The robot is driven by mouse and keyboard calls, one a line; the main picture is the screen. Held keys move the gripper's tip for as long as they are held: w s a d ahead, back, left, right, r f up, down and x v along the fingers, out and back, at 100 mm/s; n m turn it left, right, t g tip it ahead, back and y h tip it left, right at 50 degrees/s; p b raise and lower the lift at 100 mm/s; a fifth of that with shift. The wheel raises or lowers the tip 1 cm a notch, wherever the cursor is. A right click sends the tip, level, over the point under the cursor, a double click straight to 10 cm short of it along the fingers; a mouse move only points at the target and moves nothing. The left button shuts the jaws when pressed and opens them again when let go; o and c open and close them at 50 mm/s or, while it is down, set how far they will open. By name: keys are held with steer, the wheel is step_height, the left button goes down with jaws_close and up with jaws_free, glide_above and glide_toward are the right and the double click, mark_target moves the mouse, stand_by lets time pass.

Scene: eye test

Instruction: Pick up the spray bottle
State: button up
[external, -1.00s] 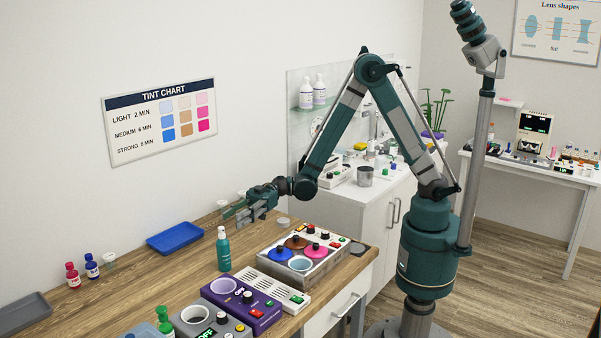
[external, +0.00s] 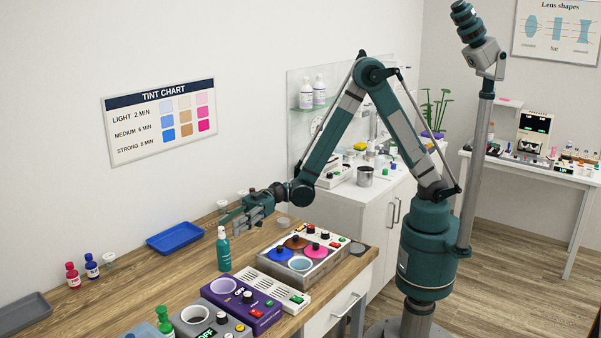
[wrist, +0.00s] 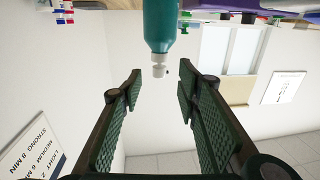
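The teal spray bottle (external: 223,254) with a white top stands upright on the wooden bench. In the wrist view the bottle (wrist: 160,24) appears upside down at the top edge, its white nozzle end pointing down the picture, in line with the gap between the fingers and beyond their tips. My gripper (external: 232,217) is just above and beside the bottle's top in the external view. In the wrist view my gripper (wrist: 155,92) is open, with nothing between its textured fingers. I see no contact with the bottle.
A unit with coloured lids (external: 304,251) stands right of the bottle. A white control box (external: 275,288) and a purple device (external: 240,305) are in front. A blue tray (external: 175,238) lies behind left. Red and blue small bottles (external: 91,266) stand farther left. Bench left of the bottle is clear.

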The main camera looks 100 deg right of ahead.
mark_target(221, 227)
stand_by(0.3)
steer(key=shift+b+x, duration=0.55)
steer(key=shift+x, duration=2.1)
steer(key=shift+r, duration=0.1)
